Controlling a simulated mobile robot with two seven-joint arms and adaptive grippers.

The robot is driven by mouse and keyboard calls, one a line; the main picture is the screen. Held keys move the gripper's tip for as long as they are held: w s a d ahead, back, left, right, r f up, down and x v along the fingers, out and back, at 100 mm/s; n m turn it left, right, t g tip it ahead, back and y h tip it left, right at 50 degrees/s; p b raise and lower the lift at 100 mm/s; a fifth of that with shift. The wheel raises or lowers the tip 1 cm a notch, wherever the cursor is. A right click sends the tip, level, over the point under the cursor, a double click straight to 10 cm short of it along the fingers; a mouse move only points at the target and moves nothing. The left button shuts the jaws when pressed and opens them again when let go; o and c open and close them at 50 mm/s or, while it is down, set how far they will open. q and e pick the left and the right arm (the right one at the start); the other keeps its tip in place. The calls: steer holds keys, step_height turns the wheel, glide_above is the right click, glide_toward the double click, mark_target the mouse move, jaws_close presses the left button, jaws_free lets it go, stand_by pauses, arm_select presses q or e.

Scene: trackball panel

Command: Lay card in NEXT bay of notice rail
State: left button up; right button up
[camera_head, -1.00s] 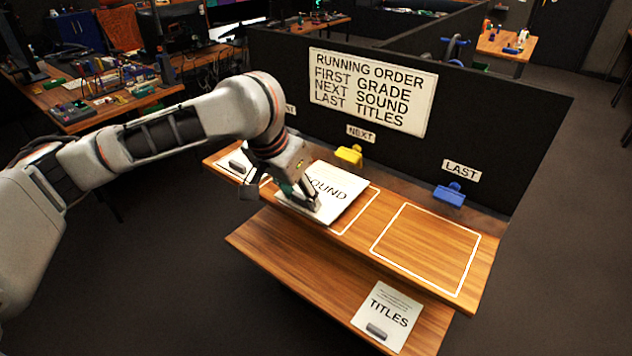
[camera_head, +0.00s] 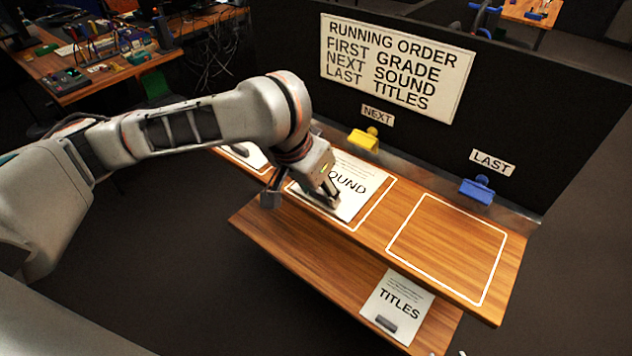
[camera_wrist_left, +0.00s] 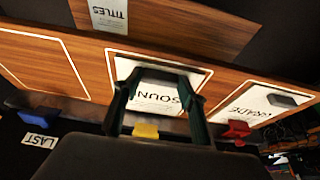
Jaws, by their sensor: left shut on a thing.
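The white SOUND card (camera_head: 352,183) is over the NEXT bay, a white outline (camera_head: 377,207) on the wooden notice rail. A strip of bare wood shows between the card's right edge and the outline. My left gripper (camera_head: 328,196) is shut at the card's near-left part; the fingers hide what they hold there. In the left wrist view the card (camera_wrist_left: 158,97) shows between the fingers, inside the outline. I cannot tell whether it touches the wood. The NEXT label (camera_head: 377,115) and a yellow clip (camera_head: 364,139) are behind it. My right gripper is not recognizable in view.
The LAST bay (camera_head: 447,246) is empty, with a blue clip (camera_head: 477,190) behind it. The TITLES card (camera_head: 398,305) lies on the lower shelf (camera_head: 300,257). Another card (camera_head: 246,154) lies in the left bay, partly behind my arm. A dark partition carries the running-order sign (camera_head: 396,68).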

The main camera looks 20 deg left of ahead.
arm_select(q)
steer(key=shift+s+f, duration=0.1)
steer(key=o, duration=1.1)
steer(key=shift+o, duration=0.2)
steer(key=shift+r, duration=0.45)
steer(key=v, duration=1.1)
steer(key=shift+r, duration=0.15)
steer(key=shift+s, duration=0.1)
